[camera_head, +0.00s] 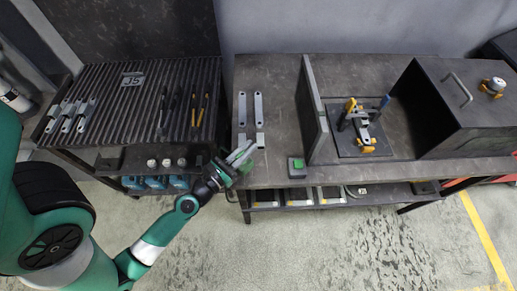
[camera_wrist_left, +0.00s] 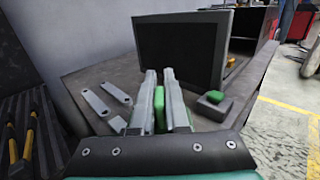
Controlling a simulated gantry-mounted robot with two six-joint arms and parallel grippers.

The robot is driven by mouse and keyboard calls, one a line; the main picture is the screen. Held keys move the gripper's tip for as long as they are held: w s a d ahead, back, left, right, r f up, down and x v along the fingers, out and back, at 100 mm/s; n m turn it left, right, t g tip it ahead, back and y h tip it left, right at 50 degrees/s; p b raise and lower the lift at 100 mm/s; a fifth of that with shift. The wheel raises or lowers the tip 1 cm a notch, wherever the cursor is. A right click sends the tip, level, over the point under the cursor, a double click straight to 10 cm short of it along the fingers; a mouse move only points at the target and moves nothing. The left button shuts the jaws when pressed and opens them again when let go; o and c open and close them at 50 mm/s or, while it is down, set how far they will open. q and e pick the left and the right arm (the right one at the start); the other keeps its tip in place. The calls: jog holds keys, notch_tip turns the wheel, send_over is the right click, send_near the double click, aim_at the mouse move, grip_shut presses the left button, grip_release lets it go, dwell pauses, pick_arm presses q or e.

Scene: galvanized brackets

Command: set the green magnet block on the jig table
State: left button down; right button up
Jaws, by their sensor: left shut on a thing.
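My left gripper (camera_head: 241,153) is at the front left corner of the jig table (camera_head: 280,120). In the left wrist view its two long grey fingers (camera_wrist_left: 160,100) are shut on a green block, the green magnet block (camera_wrist_left: 159,109), which shows as a narrow strip between them. The fingers hide most of it. In the head view the fingers are over the table edge; I cannot tell whether the block touches the top. My right gripper is in neither view.
A dark box with a green top (camera_head: 296,165) stands near the table's front edge. Grey brackets (camera_head: 258,107) lie at the left. An upright dark panel (camera_head: 312,110) separates them from a clamp fixture (camera_head: 362,127). A ribbed bench (camera_head: 135,105) stands left.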

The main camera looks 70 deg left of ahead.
pick_arm(q)
jog(key=shift+w+a+f+b, duration=0.4)
jog(key=shift+w+f+b, duration=0.3)
jog(key=shift+f+b, duration=0.7)
jog(key=shift+w+a+f+b, duration=0.4)
jog(key=shift+w+f+b, duration=0.45)
jog(key=shift+f, duration=0.85)
jog(key=shift+w+a+f+b, duration=0.4)
jog(key=shift+w+f+b, duration=0.1)
jog(key=shift+f+b, duration=1)
jog(key=c, duration=0.9)
grip_release()
